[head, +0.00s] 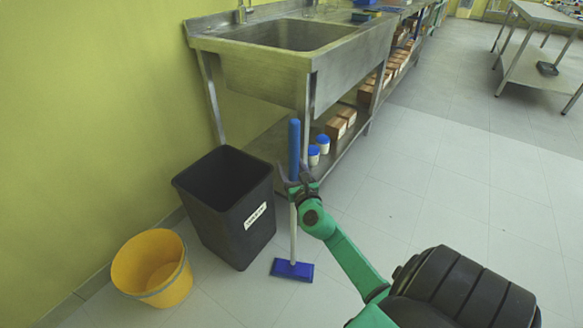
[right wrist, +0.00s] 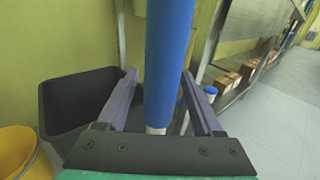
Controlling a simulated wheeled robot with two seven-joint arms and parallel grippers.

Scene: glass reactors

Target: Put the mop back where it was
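The mop stands upright on the floor in the head view, with a blue grip (head: 294,145), a pale shaft and a flat blue head (head: 292,269). It stands just right of the black bin and in front of the sink. My right gripper (head: 297,183) is at the handle, near the lower end of the blue grip. In the right wrist view the blue grip (right wrist: 168,60) rises between the two fingers of my gripper (right wrist: 160,78). The fingers are spread, with a gap visible on the left side. My left gripper is not in view.
A black bin (head: 214,212) with a white label stands left of the mop, and a yellow bucket (head: 180,291) is further left. A steel sink (head: 335,72) is behind, with boxes (head: 336,127) and blue-capped jars (head: 323,145) on its shelf.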

